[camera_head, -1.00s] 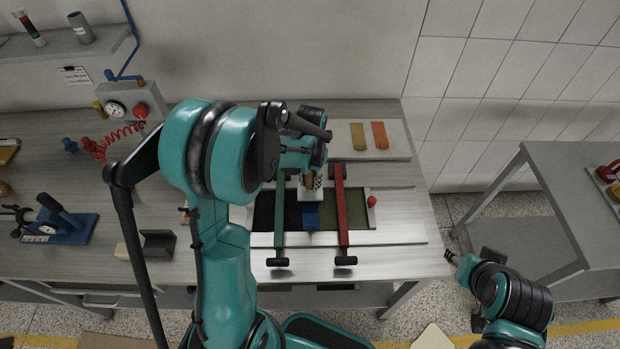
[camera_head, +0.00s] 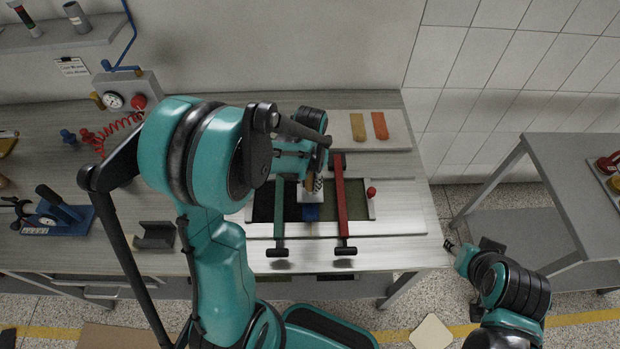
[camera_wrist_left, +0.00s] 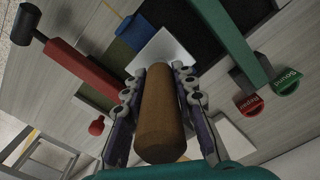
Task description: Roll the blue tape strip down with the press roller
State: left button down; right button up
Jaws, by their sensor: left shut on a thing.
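My left gripper (camera_head: 314,181) is shut on the brown wooden handle of the press roller (camera_wrist_left: 163,112). The roller's white head (camera_head: 309,196) sits low over the far part of the blue tape strip (camera_head: 311,213); exact contact is hard to tell. In the left wrist view, the white head (camera_wrist_left: 165,52) hides part of the blue strip (camera_wrist_left: 138,31), and the strip's near part shows beyond it. The strip lies between a green bar (camera_head: 279,218) and a red bar (camera_head: 342,205). My right gripper (camera_head: 451,246) is away at the lower right, too small to read.
A red knob (camera_head: 371,191) stands right of the red bar. A pale board (camera_head: 398,137) with yellow and orange blocks lies behind. A blue-based tool (camera_head: 70,219) and a grey block (camera_head: 155,236) are at left. A side table (camera_head: 560,160) stands at right.

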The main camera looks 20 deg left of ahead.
pick_arm(q)
jog(key=shift+s+d, duration=0.3)
jog(key=shift+s, duration=0.3)
jog(key=shift+s+d, duration=0.3)
jog(key=shift+s, duration=0.45)
